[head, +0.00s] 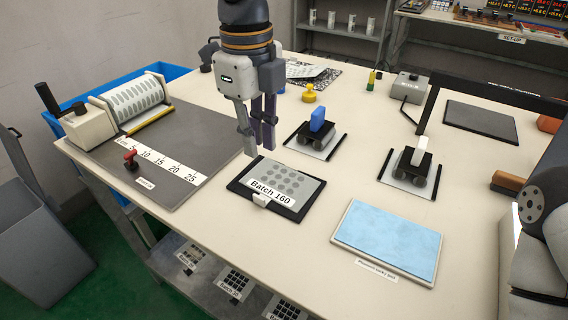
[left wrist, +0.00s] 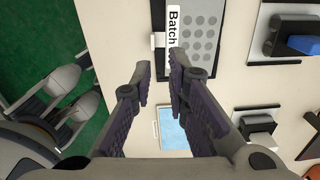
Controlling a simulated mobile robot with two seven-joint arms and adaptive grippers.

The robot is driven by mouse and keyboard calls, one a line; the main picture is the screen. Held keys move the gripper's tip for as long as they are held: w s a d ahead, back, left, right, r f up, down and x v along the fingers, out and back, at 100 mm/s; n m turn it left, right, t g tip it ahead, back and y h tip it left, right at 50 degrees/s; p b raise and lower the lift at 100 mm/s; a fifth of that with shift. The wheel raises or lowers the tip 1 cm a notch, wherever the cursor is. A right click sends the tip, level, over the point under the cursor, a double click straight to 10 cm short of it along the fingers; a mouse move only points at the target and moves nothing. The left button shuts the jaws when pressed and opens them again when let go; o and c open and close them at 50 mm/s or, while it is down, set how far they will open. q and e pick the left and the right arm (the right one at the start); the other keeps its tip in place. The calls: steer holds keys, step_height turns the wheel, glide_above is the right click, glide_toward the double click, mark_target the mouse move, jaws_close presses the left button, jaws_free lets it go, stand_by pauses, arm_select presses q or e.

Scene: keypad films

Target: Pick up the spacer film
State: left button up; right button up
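A grey sheet with rows of darker dots, labelled "Batch 160" (head: 282,180), lies on a dark tray (head: 245,190) near the table's front edge. I take it for the spacer film, though no label says so. A small white block (head: 261,199) sits at its near edge. My left gripper (head: 259,148) points down, empty and open, just above and behind the tray's far left corner. In the left wrist view the two fingers (left wrist: 160,70) are apart, with the dotted sheet (left wrist: 201,30) beyond the tips. My right gripper is out of view; only part of that arm shows at right.
A pale blue pad (head: 390,238) lies to the right. Two black stamp-like fixtures, one with a blue block (head: 319,121) and one with a white block (head: 421,148), stand behind. Bare table surrounds the tray.

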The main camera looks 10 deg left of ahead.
mark_target(256, 195)
arm_select(q)
steer(key=f, duration=0.7)
steer(key=s+f, duration=0.1)
steer(key=f, duration=0.3)
steer(key=shift+a, duration=0.35)
steer(key=shift+w+f, duration=0.1)
steer(key=shift+f, duration=0.25)
jaws_close()
